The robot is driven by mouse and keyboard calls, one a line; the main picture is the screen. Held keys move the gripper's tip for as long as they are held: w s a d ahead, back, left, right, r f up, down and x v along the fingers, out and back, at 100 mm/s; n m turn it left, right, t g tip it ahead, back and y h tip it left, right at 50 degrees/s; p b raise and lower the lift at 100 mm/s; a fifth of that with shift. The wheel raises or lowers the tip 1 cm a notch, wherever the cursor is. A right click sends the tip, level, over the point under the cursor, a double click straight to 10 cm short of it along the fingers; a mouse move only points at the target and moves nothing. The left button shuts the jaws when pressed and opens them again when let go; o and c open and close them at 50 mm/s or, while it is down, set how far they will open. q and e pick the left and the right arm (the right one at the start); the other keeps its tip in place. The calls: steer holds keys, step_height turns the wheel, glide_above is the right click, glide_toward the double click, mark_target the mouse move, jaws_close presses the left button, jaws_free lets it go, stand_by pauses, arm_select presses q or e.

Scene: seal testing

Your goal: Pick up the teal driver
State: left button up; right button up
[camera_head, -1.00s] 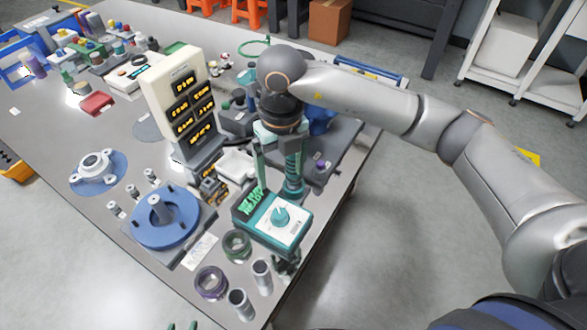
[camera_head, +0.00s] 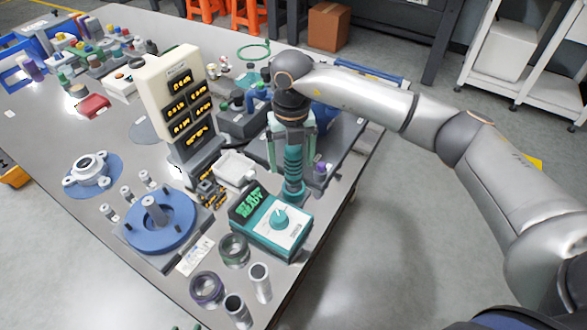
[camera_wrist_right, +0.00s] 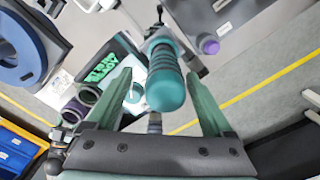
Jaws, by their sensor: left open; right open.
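The teal driver (camera_head: 293,172) stands upright behind the teal control box (camera_head: 272,222). It has a ribbed teal grip. My right gripper (camera_head: 292,158) is above and around the upper part of the driver, with one finger on each side and its jaws open. In the right wrist view, the driver's rounded teal end (camera_wrist_right: 165,88) lies between the two open green fingers (camera_wrist_right: 157,78), with visible gaps beside it. The driver's lower end is hard to see. Of my left gripper (camera_head: 185,328), only small green fingertips show at the bottom edge, apart from each other.
A blue round fixture (camera_head: 160,228) and several metal and dark rings and tubes (camera_head: 260,282) stand left and front of the control box. A cream display tower (camera_head: 165,95) stands behind left. A white tray (camera_head: 236,168) is close to the driver. The table's right edge is near.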

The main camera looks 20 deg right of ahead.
mark_target(294, 170)
steer(key=f, duration=0.4)
steer(key=shift+w+d, duration=0.1)
steer(key=shift+d, duration=0.15)
jaws_close()
stand_by(0.4)
